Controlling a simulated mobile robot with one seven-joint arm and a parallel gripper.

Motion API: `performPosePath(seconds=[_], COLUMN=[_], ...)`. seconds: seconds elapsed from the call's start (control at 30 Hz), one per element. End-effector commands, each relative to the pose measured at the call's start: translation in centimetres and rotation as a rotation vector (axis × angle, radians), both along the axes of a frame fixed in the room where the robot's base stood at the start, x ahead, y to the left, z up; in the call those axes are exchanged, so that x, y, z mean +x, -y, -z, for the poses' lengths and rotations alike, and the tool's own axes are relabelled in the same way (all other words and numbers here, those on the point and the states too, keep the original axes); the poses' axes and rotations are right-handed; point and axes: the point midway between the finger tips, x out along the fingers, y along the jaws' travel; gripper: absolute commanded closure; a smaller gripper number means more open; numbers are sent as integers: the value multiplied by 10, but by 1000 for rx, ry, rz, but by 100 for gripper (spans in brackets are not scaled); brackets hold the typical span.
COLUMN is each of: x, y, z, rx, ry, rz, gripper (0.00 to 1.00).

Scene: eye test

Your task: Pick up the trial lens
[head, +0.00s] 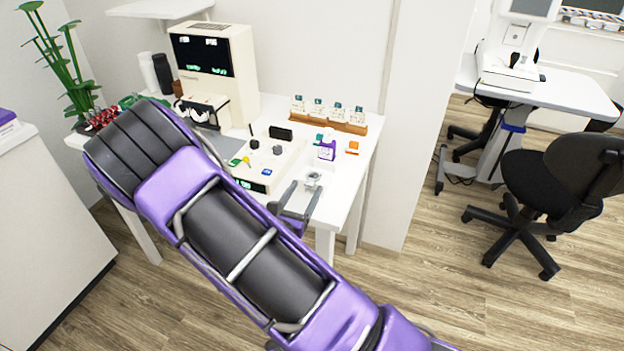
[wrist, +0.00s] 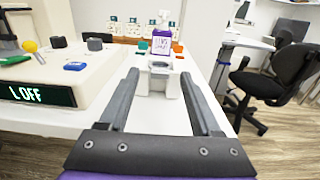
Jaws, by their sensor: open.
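What looks like the trial lens (head: 313,176) is a small round grey-rimmed piece on a small white stand (wrist: 172,88) near the table's front right edge. In the wrist view the lens (wrist: 159,67) shows straight ahead, at the far end of the gap between my fingers. My gripper (head: 310,187) is open and points at it from the front. In the wrist view the gripper (wrist: 160,75) has one finger on each side of the stand, with nothing held. I cannot tell whether the fingertips reach past the lens or whether a finger touches the stand.
A control console (head: 262,180) with knobs stands on the white table (head: 350,180) left of the lens. A purple-labelled bottle (head: 326,150) stands just behind the lens, near green and orange blocks. A wooden rack (head: 345,126) and a large instrument (head: 235,60) stand farther back.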

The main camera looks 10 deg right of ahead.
Motion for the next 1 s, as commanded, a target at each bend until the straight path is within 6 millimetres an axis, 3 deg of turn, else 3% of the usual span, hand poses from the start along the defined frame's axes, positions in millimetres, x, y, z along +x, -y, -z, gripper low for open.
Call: performPosePath(seconds=[0.33, 0.7, 1.0], x=[7, 7, 7], y=[5, 5, 5], z=[0, 0, 0], rx=[0, -1, -1], ry=[-1, -1, -1], rz=[0, 0, 0], gripper=[37, 100, 100])
